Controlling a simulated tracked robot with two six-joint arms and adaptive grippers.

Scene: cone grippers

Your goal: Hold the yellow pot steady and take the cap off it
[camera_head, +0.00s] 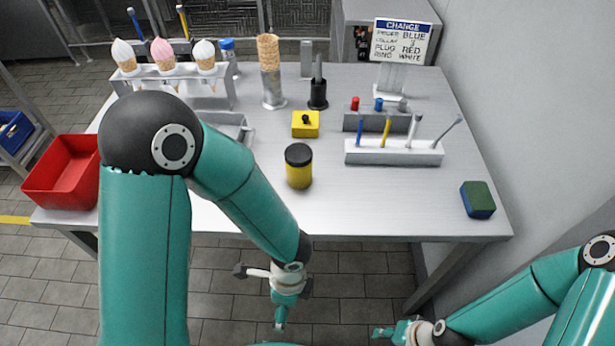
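The yellow pot (299,174) stands upright near the front middle of the metal table. Its black cap (298,153) sits on top of it. My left gripper (279,300) hangs below and in front of the table's front edge, apart from the pot. Its fingers look spread, with nothing between them. My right gripper (385,332) is low at the bottom of the view, right of the left one and away from the pot. It is small and partly cut by the frame, so its finger opening is unclear.
A white rack (394,158) with sticks stands right of the pot, and a yellow block (305,131) lies behind it. A green-blue sponge (477,203) is near the right edge, a red bin (62,174) at the left. The table (390,205) is clear in front.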

